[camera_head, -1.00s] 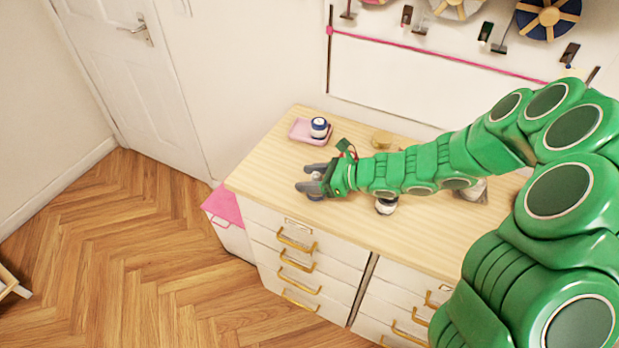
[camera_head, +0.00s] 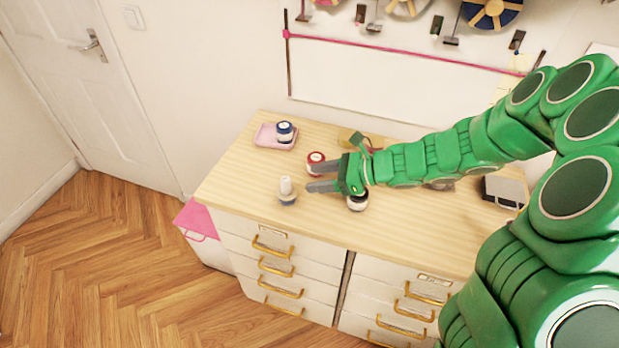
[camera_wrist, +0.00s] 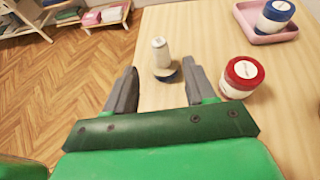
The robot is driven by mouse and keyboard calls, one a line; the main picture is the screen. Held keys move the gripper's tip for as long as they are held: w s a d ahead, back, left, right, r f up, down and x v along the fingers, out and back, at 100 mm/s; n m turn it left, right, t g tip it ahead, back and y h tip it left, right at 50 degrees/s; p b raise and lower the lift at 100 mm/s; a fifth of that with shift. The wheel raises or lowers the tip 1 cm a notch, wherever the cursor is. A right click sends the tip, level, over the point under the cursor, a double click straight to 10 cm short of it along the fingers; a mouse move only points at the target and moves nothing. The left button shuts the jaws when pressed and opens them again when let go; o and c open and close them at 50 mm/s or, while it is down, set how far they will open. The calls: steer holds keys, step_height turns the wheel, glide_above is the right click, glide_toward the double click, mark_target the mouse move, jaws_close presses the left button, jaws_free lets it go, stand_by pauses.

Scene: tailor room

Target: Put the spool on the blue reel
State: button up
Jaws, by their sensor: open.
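A small white spool (camera_head: 286,186) with a dark blue round base stands upright on the light wood dresser top, near its front left edge. It also shows in the wrist view (camera_wrist: 160,52), just beyond my fingertips. My gripper (camera_head: 315,178) is open and empty, low over the top, to the right of the spool and pointing towards it. In the wrist view, the gap between the fingertips (camera_wrist: 163,76) lines up with the spool's base. A dark blue reel with tan spokes (camera_head: 492,10) is on the wall at the upper right, cut by the picture edge.
A red-lidded jar (camera_head: 316,160) stands close beside my far finger. A blue-lidded jar (camera_head: 285,132) sits on a pink tray (camera_head: 264,137) at the back left. Another jar (camera_head: 357,202) is under my wrist. More reels and hooks line the wall. The front left top is mostly clear.

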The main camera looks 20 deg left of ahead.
steer(key=shift+d+r, duration=0.15)
steer(key=shift+d, duration=0.15)
steer(key=s+d+r+n+g+h, duration=0.2)
steer(key=s+d+r+n, duration=0.1)
steer(key=s+r+n, duration=0.35)
steer(key=s+d+r+n+h, duration=0.2)
steer(key=s+d+n+h, duration=0.1)
steer(key=s+d, duration=0.4)
steer(key=s+d+r+n+t+h, duration=0.1)
steer(key=s+d+r+n+h, duration=0.1)
steer(key=s+d, duration=0.5)
steer(key=s+d+r+n+t+h, duration=0.1)
steer(key=s+d+n+h, duration=0.4)
steer(key=d, duration=0.9)
steer(key=shift+s+r+h, duration=0.6)
steer(key=shift+s, duration=0.35)
